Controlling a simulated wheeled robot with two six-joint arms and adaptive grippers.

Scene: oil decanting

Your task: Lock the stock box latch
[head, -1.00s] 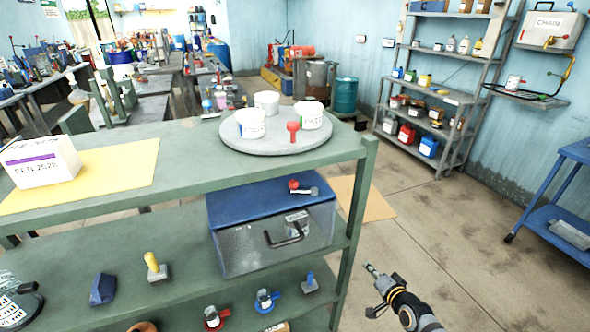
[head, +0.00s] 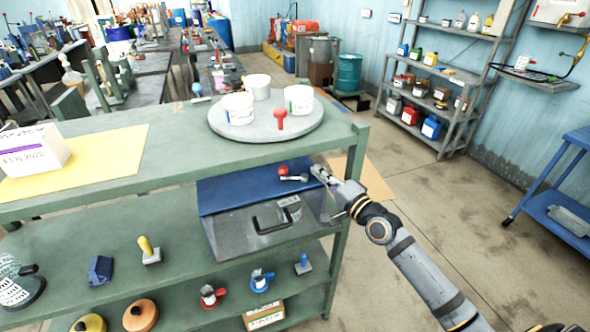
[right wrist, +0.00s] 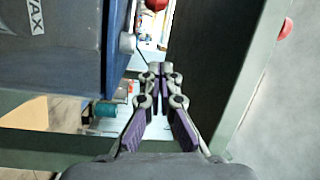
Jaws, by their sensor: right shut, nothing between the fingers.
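The stock box (head: 240,238) is grey with a blue lid (head: 250,190) and a black front handle; it stands on the shelf under the rack's top board. Its latch (head: 290,178) has a red knob and a short grey lever at the lid's right side. In the right wrist view the red knob (right wrist: 156,4) is at the top edge, partly cut off, and the box (right wrist: 50,50) fills the left. My right gripper (head: 320,172) is shut and empty, just right of the latch. Its closed fingertips (right wrist: 160,70) point past the lid edge, apart from the knob. My left gripper is out of view.
The green rack's right post (head: 338,250) stands close to my right arm; the post also shows in the right wrist view (right wrist: 250,75). A round grey turntable (head: 265,128) with white tubs is on the top board. Several stamps and valves lie on lower shelves.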

